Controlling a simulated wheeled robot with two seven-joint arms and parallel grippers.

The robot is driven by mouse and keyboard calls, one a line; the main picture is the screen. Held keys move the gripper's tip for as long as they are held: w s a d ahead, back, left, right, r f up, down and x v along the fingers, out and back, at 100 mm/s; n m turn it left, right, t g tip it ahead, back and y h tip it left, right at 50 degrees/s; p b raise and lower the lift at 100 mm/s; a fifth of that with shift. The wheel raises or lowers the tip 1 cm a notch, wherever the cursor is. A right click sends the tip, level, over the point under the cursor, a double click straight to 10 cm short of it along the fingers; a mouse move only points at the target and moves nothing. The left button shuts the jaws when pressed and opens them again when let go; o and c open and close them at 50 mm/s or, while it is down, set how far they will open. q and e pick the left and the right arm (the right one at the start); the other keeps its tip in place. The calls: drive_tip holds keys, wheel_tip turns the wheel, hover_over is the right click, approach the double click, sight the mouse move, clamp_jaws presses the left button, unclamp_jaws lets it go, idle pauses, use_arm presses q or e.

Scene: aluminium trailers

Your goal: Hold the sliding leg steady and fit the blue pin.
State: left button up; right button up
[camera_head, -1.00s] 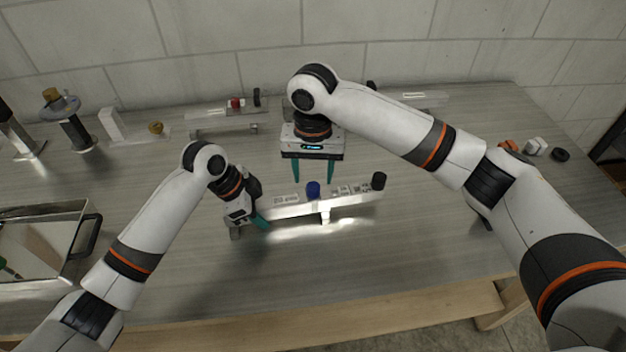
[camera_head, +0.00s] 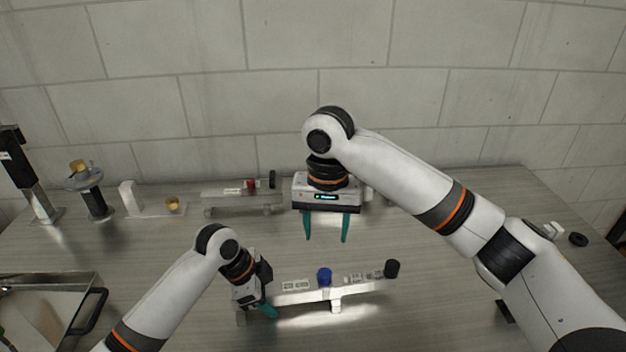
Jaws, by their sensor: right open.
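A pale metal leg (camera_head: 355,288) lies across the worktop at front centre, with printed labels on top and a black knob (camera_head: 392,268) at its right end. The blue pin (camera_head: 324,277) stands upright at the leg's middle, above a small bracket (camera_head: 335,305). How deep it sits cannot be told. My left gripper (camera_head: 262,308) is at the leg's left end, shut on it, with one teal finger across the front; the other finger is hidden. My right gripper (camera_head: 325,238) is open and empty, pointing down, above and behind the blue pin, clear of it.
A second metal rail (camera_head: 225,211) with a red pin (camera_head: 251,185) lies behind, left of my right gripper. Stands and brass-topped parts (camera_head: 172,203) line the back left. A tray (camera_head: 92,285) is at the front left. A black ring (camera_head: 578,239) lies far right.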

use_arm(q)
drive_tip(key=shift+o, duration=1.2)
